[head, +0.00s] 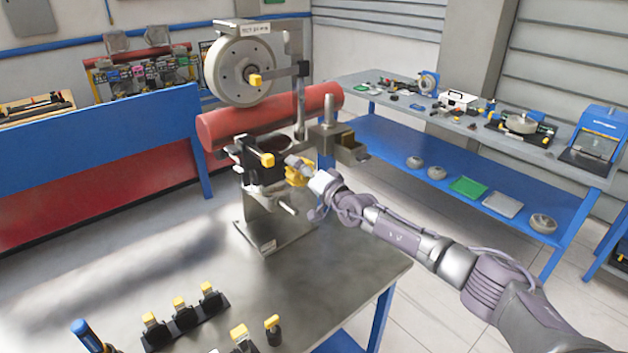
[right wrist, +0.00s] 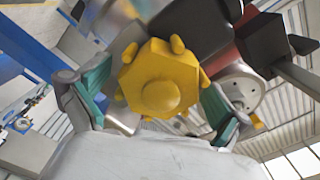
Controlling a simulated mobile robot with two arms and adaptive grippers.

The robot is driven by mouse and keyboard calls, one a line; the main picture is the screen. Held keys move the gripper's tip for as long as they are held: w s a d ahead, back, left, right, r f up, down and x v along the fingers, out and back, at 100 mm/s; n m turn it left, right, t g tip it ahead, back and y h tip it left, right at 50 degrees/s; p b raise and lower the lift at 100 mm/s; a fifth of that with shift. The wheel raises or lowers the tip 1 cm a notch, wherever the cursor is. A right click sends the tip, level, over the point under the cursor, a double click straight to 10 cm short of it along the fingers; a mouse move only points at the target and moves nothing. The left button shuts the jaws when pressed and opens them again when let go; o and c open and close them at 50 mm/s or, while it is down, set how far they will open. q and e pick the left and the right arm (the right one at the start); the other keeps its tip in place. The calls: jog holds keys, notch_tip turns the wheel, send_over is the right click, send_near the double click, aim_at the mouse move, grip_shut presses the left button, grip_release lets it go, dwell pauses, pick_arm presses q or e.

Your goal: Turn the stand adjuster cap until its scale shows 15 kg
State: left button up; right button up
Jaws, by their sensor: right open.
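The stand (head: 270,200) is a dark metal fixture on the grey workbench, with a large pale wheel (head: 240,72) above it. The yellow adjuster cap (head: 298,177) is on the stand's right side, partly hidden by my right gripper (head: 302,166). In the right wrist view the cap (right wrist: 160,78) is a faceted yellow knob with rounded lobes, seen end-on. My right gripper is open, with one teal-padded finger on each side of the cap. Whether the pads touch it I cannot tell. The scale's reading cannot be read in either view. My left gripper is not in view.
A red cylinder (head: 220,125) lies behind the stand. Several yellow-topped black pieces (head: 185,315) and a blue-handled tool (head: 86,336) are at the bench's front. A side bench (head: 440,115) with tools stands at the right. The bench left of the stand is clear.

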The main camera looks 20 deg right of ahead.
jog(key=shift+s+f, duration=0.2)
jog(key=shift+s, duration=0.3)
jog(key=v, duration=1.1)
jog(key=shift+d+r, duration=0.2)
jog(key=shift+d, duration=0.05)
jog(key=shift+w, duration=0.1)
